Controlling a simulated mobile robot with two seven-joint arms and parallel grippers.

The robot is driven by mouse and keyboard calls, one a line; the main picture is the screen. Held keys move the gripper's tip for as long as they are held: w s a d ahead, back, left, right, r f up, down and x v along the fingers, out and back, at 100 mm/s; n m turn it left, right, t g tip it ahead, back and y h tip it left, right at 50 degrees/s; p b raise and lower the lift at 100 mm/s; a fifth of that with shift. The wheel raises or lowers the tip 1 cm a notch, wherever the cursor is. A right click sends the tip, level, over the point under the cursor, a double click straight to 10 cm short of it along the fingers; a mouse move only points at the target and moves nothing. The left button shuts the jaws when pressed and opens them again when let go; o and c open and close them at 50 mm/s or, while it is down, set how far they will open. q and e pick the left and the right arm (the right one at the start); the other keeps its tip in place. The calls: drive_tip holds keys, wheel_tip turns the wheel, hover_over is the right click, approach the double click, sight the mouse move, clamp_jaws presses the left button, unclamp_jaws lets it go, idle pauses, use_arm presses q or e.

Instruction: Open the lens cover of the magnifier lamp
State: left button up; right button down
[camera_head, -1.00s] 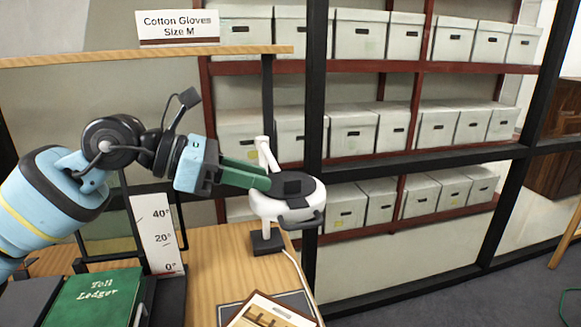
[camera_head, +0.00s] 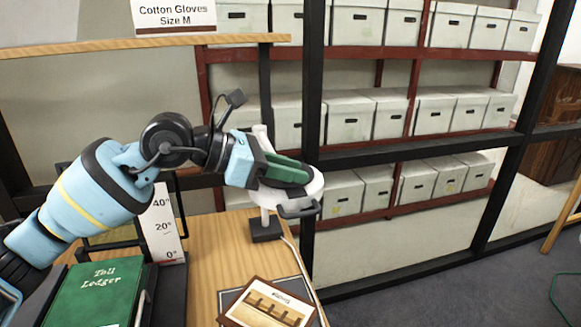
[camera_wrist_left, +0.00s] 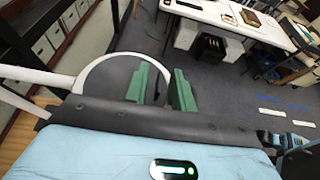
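The white magnifier lamp (camera_head: 264,197) stands on a black base on the wooden desk, with a dark handle (camera_head: 299,211) at its front. My left gripper (camera_head: 303,174) is directly above the lamp head, and its green fingers hide most of the lens cover in the head view. In the left wrist view the round dark grey lens cover (camera_wrist_left: 108,76) lies inside the lamp's white rim. There the left gripper (camera_wrist_left: 161,72) shows its fingers apart, with a thin dark piece between them. I cannot tell whether they touch the cover. My right gripper is not in view.
A green ledger (camera_head: 97,292), a white angle scale (camera_head: 161,226) and a framed picture (camera_head: 268,305) are on the desk (camera_head: 205,262). A black post (camera_head: 312,120) stands close behind the lamp. Shelves of archival boxes (camera_head: 350,118) are beyond. The floor at right is mostly clear.

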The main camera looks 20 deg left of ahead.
use_arm(q)
drive_tip(key=shift+w+d+f, duration=0.15)
drive_tip(key=shift+d, duration=0.1)
clamp_jaws()
idle(1.4)
